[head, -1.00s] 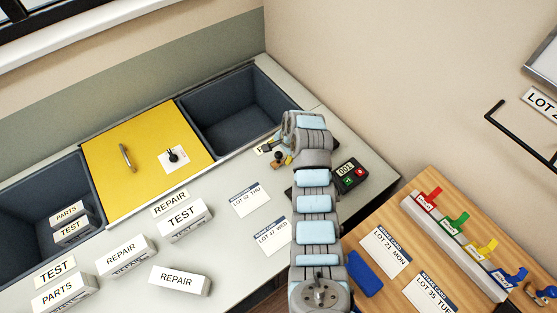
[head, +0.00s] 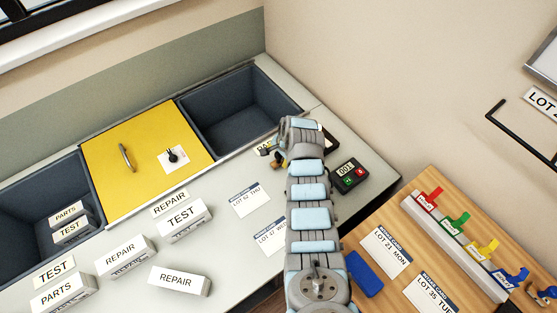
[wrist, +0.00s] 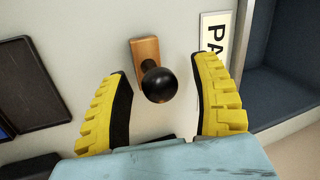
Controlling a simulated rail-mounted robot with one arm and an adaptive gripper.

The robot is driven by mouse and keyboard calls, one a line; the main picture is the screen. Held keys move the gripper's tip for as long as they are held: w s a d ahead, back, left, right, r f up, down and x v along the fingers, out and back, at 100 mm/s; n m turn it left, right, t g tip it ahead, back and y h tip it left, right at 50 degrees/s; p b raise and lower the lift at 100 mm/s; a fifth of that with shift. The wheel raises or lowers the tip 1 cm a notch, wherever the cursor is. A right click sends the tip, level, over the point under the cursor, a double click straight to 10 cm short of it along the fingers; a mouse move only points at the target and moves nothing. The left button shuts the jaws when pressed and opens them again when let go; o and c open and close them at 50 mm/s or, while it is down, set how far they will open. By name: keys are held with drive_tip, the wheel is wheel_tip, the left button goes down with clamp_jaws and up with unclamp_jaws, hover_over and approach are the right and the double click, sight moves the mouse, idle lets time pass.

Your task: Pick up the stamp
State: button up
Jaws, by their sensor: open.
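The stamp has a round black knob (wrist: 159,84) on a small wooden base (wrist: 146,50). In the wrist view it stands on the pale counter, with the knob between the two yellow fingers of my gripper (wrist: 162,70). The fingers are spread, with a visible gap on both sides of the knob. In the head view my gripper (head: 271,152) is over the counter just in front of the dark right-hand bin, and the stamp is mostly hidden there by the gripper and wrist.
A label strip starting "PA" (wrist: 215,42) lies right of the stamp, beside a dark bin (wrist: 275,75). A small black device with a display (head: 348,176) stands right of my arm. Lot cards (head: 250,200) and labelled blocks (head: 184,220) lie to the left.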

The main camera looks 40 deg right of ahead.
clamp_jaws()
idle(0.3)
drive_tip(key=shift+r, duration=1.4)
drive_tip(key=shift+s+r, duration=0.15)
drive_tip(key=shift+r, duration=0.2)
drive_tip(key=s+a+r+p, duration=0.5)
drive_tip(key=s+r, duration=0.4)
drive_tip(key=s, duration=0.3)
drive_tip(key=shift+s+a+r, duration=0.2)
drive_tip(key=shift+a, duration=0.35)
